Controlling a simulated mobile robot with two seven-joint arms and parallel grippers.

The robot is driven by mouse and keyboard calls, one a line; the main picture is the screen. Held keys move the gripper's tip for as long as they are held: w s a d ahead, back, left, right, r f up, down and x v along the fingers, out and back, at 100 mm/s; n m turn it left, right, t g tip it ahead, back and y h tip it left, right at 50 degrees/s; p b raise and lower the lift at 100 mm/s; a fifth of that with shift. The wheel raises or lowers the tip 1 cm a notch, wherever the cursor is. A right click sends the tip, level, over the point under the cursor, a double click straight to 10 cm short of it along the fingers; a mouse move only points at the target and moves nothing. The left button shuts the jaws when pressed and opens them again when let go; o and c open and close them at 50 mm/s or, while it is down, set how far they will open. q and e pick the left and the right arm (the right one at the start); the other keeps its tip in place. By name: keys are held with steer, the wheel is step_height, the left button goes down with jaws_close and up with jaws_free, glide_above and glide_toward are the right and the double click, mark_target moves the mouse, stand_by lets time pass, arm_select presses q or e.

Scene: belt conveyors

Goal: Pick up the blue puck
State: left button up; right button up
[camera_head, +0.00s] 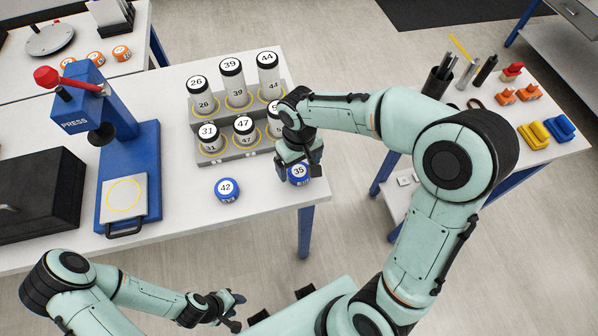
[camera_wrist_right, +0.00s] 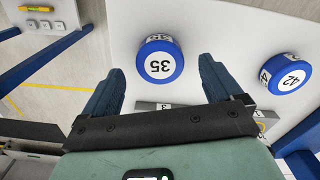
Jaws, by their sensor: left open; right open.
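A blue puck with a white top marked 35 (camera_head: 299,173) lies near the right edge of the white table. A second blue puck marked 42 (camera_head: 227,189) lies to its left. My right gripper (camera_head: 298,163) is open over puck 35 and partly hides it in the head view. In the right wrist view, puck 35 (camera_wrist_right: 160,61) shows between and beyond the two spread fingers (camera_wrist_right: 162,84); I cannot tell whether they touch it. Puck 42 (camera_wrist_right: 286,74) is off to the right there. My left gripper (camera_head: 237,311) is open and empty, low in front of the table.
A grey stepped rack (camera_head: 237,155) with several numbered white cylinders stands just behind the pucks. A blue press (camera_head: 122,165) and a black case (camera_head: 35,205) are on the left. A side table (camera_head: 553,108) with tools stands right. The tabletop (camera_head: 190,215) around puck 42 is clear.

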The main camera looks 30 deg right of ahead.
step_height(320, 180, down, 2)
steer(key=shift+f, duration=0.15)
steer(key=shift+w, duration=0.1)
steer(key=c, duration=1.2)
